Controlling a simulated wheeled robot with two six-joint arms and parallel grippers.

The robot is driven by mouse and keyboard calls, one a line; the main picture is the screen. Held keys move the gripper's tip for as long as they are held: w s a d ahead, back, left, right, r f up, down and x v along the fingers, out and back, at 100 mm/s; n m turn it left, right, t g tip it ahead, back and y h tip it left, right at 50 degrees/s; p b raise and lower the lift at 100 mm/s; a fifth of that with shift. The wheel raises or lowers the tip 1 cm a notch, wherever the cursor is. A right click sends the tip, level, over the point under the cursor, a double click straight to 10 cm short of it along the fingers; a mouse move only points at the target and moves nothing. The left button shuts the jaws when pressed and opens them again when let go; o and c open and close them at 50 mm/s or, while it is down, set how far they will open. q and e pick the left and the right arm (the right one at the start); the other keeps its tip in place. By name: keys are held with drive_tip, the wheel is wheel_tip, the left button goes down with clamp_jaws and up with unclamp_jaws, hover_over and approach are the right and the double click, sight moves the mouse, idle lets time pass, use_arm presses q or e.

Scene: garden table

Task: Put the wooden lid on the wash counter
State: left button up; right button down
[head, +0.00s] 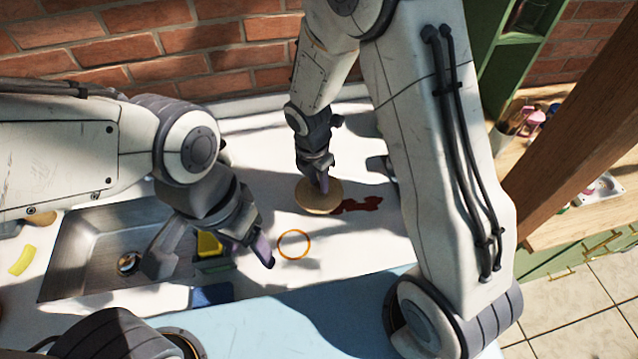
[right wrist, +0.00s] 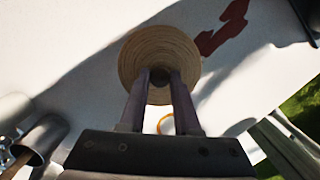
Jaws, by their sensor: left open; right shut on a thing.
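The wooden lid (head: 318,197) is a round, pale tan disc over the white wash counter (head: 345,232). My right gripper (head: 321,184) is above it and shut on its small dark knob; in the right wrist view the two fingers (right wrist: 160,78) close around the knob at the middle of the lid (right wrist: 160,48). I cannot tell whether the lid touches the counter or hovers just above it. My left gripper (head: 216,250) is open and empty, over the right edge of the sink, its fingers spread apart.
A dark red patch (head: 360,204) lies right of the lid. An orange ring (head: 281,248) lies in front of it. The metal sink (head: 85,245) is at left. A yellow sponge (head: 208,244) and a blue item (head: 212,294) are near my left gripper. A brick wall stands behind.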

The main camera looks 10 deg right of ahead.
sight(315, 193)
drive_tip(key=shift+f, duration=0.95)
drive_tip(key=shift+f, duration=0.15)
drive_tip(key=c, duration=0.6)
unclamp_jaws()
wheel_tip(315, 193, up, 11)
drive_tip(key=a, duration=0.1)
drive_tip(key=s+a+r+m, duration=0.1)
drive_tip(key=s+r+m, duration=0.1)
drive_tip(key=s+m, duration=0.4)
drive_tip(key=s+a+r+m+y, duration=0.1)
drive_tip(key=s+a+r+m, duration=0.1)
drive_tip(key=s+m, duration=0.3)
drive_tip(key=s+a+r+m+y, duration=0.1)
drive_tip(key=s+r+m, duration=0.2)
drive_tip(key=s+m, duration=0.3)
drive_tip(key=shift+s+a+r+m+g, duration=0.1)
drive_tip(key=shift+s+a+m+g, duration=0.1)
drive_tip(key=shift+s, duration=0.9)
drive_tip(key=shift+s+a+r+m+g, duration=0.1)
drive_tip(key=shift+s+g, duration=0.1)
drive_tip(key=shift+s, duration=0.9)
